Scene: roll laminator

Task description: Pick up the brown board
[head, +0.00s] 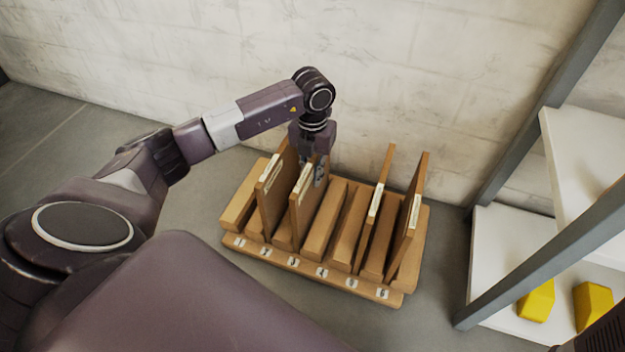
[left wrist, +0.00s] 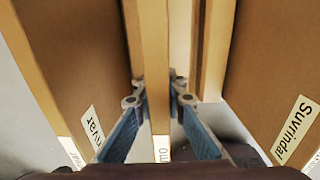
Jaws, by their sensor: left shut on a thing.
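Several thin brown boards stand upright in a slotted wooden rack (head: 318,268) on the floor. My left gripper (head: 317,174) points down at the second board from the left (head: 301,205), at its top. In the left wrist view the left gripper (left wrist: 158,98) has its blue-padded fingers on both sides of this board (left wrist: 155,55), shut on it. The end of its label shows between the fingers, mostly hidden. I cannot tell whether the board is lifted clear of its slot. My right gripper is not in view.
A labelled board (left wrist: 65,70) stands to the left and another, reading "Suvrindal" (left wrist: 294,130), to the right. Two more boards (head: 375,212) (head: 408,230) stand at the rack's right. A wall is close behind. A shelf unit (head: 500,250) with yellow blocks (head: 537,300) stands right.

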